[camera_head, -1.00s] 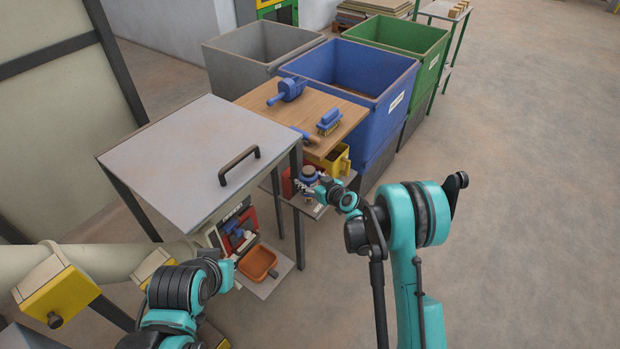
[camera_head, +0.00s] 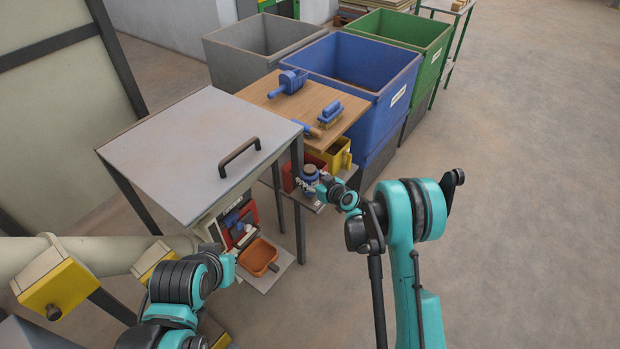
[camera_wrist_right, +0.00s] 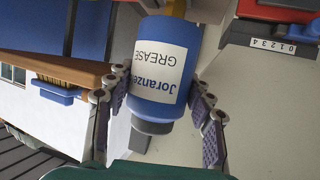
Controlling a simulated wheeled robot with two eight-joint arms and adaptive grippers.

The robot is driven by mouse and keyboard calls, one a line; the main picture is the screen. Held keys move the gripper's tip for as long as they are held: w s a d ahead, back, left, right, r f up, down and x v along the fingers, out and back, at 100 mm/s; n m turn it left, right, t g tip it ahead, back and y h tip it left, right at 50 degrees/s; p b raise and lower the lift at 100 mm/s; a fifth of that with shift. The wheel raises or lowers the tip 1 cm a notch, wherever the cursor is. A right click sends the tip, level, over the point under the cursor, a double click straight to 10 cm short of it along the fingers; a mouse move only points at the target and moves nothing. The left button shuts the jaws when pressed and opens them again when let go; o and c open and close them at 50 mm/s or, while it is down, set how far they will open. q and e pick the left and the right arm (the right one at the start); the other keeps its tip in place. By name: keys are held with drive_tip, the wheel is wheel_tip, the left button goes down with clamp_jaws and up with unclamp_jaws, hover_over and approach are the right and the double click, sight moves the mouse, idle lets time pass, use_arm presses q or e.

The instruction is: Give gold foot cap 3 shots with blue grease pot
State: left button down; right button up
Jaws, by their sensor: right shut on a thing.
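The blue grease pot, with a white label, (camera_wrist_right: 158,72) fills the middle of the right wrist view, its lettering upside down. My right gripper (camera_wrist_right: 158,118) is shut on it, with a purple-padded finger on each side. In the head view the pot (camera_head: 310,172) shows small in my right gripper (camera_head: 309,184), by the low shelf beside the metal table. A brass-coloured piece (camera_wrist_right: 178,8) shows at the pot's far end; I cannot tell what it is. I cannot make out the gold foot cap. My left gripper (camera_head: 226,262) is mostly hidden near the orange tray (camera_head: 259,257).
The metal table with a black handle (camera_head: 190,150) stands at the left. A wooden board (camera_head: 300,105) carries blue tools. A yellow bin (camera_head: 341,157) and a red box (camera_head: 291,172) sit below. Blue (camera_head: 390,97), grey and green bins stand behind. Open floor lies at the right.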

drive_tip(key=shift+f, duration=0.55)
drive_tip(key=shift+r, duration=0.2)
idle(0.3)
drive_tip(key=shift+r+p, duration=0.4)
drive_tip(key=shift+r, duration=0.25)
drive_tip(key=shift+f+b, duration=0.4)
drive_tip(key=shift+f, duration=0.45)
idle(0.8)
drive_tip(key=shift+r, duration=0.2)
drive_tip(key=shift+r+p, duration=0.4)
drive_tip(key=shift+r, duration=0.25)
drive_tip(key=shift+f+b, duration=0.35)
drive_tip(key=shift+f, duration=0.4)
idle(1.0)
drive_tip(key=shift+r+p, duration=0.35)
drive_tip(key=shift+r, duration=0.4)
